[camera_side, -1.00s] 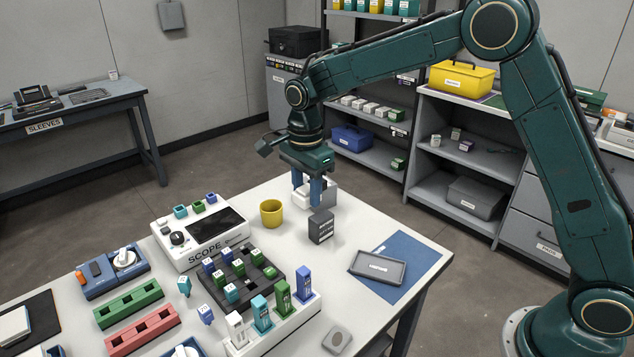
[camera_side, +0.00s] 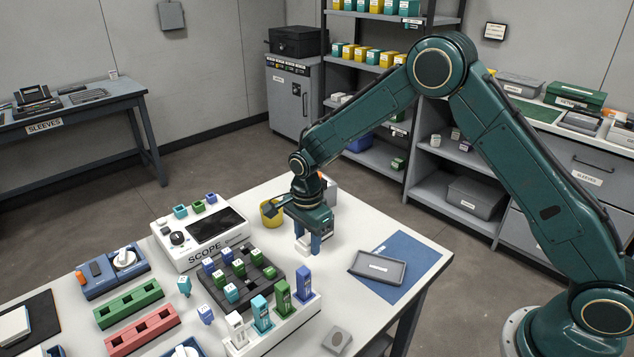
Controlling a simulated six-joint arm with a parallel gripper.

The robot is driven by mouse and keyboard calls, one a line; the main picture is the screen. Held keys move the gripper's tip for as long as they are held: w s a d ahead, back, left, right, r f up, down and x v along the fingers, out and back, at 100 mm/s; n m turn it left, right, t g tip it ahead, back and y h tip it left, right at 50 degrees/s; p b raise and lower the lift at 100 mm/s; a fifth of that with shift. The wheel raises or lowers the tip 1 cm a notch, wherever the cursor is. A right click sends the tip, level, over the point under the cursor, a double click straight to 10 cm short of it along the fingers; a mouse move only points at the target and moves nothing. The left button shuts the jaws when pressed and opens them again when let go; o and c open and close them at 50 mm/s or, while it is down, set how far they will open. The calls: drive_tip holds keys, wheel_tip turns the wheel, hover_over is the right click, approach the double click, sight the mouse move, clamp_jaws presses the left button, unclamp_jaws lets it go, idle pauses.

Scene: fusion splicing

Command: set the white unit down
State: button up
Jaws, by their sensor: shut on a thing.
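My gripper (camera_side: 308,240) points down over the white table, right of the scope and behind the sockets rack. Its blue fingers are shut on a small white unit (camera_side: 302,246), of which only a part shows low between them. The unit looks upright and close to the table top (camera_side: 345,285). I cannot tell whether it touches the table. The dark grey box that stood around this spot is hidden behind my gripper.
A yellow cup (camera_side: 269,213) stands just behind and left of my gripper. The scope (camera_side: 200,230), a dark grid tray (camera_side: 245,290) with coloured units and a white rack (camera_side: 270,335) lie left and in front. A grey tray (camera_side: 378,268) rests on a blue mat to the right.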

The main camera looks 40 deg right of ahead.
sight(308, 238)
drive_tip(key=shift+f, duration=1.05)
drive_tip(key=shift+f, duration=2.1)
drive_tip(key=shift+f, duration=0.15)
drive_tip(key=o, duration=1)
wheel_tip(308, 238, up, 11)
drive_tip(key=shift+r, duration=0.65)
